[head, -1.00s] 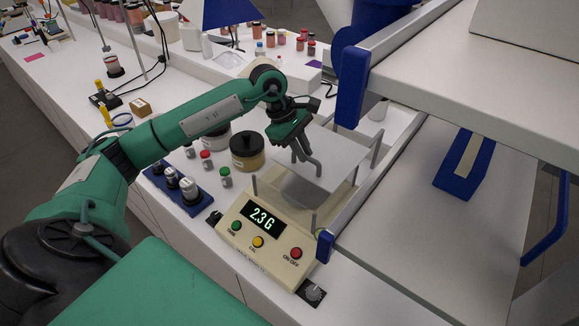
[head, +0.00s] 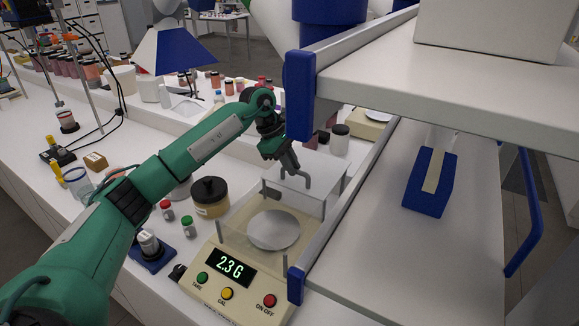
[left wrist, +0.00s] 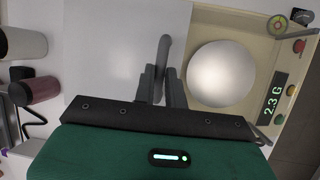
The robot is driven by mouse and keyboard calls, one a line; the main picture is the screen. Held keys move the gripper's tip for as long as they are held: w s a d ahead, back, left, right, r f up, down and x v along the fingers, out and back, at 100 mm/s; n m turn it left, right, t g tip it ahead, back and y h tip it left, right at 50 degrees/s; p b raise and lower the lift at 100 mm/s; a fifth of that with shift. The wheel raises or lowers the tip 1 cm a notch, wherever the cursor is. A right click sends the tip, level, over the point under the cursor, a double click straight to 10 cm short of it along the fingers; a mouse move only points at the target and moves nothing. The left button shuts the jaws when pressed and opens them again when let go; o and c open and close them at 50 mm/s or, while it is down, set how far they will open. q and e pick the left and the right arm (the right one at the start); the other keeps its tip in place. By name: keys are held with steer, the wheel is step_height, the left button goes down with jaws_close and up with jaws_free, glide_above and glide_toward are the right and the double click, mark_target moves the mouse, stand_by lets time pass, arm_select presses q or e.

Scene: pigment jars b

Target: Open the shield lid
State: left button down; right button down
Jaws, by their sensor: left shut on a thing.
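The balance (head: 237,268) is cream, reads 2.3 G and has corner posts. Its round silver pan (head: 273,230) is uncovered and empty, and also shows in the left wrist view (left wrist: 222,73). The pale shield lid (head: 322,186) lies behind the pan, over the balance's back part; it fills the upper middle of the left wrist view (left wrist: 115,50). My left gripper (head: 290,178) is at the lid and shut on its grey bar handle (left wrist: 163,52), which stands between the fingers (left wrist: 160,88). My right gripper is out of view.
A white shelf with a blue-ended rail (head: 300,95) stands close on the right. A dark-lidded amber jar (head: 210,197) and small red- and green-capped vials (head: 188,226) stand left of the balance. Dark-capped jars (head: 340,140) stand behind the lid.

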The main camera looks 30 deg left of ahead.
arm_select(q)
steer(key=c, duration=1.5)
jaws_free()
steer(key=shift+o, duration=0.2)
steer(key=shift+r, duration=0.1)
steer(key=shift+a+r, duration=0.2)
steer(key=shift+r, duration=0.1)
steer(key=b+v, duration=0.3)
steer(key=v, duration=1)
steer(key=shift+b, duration=0.4)
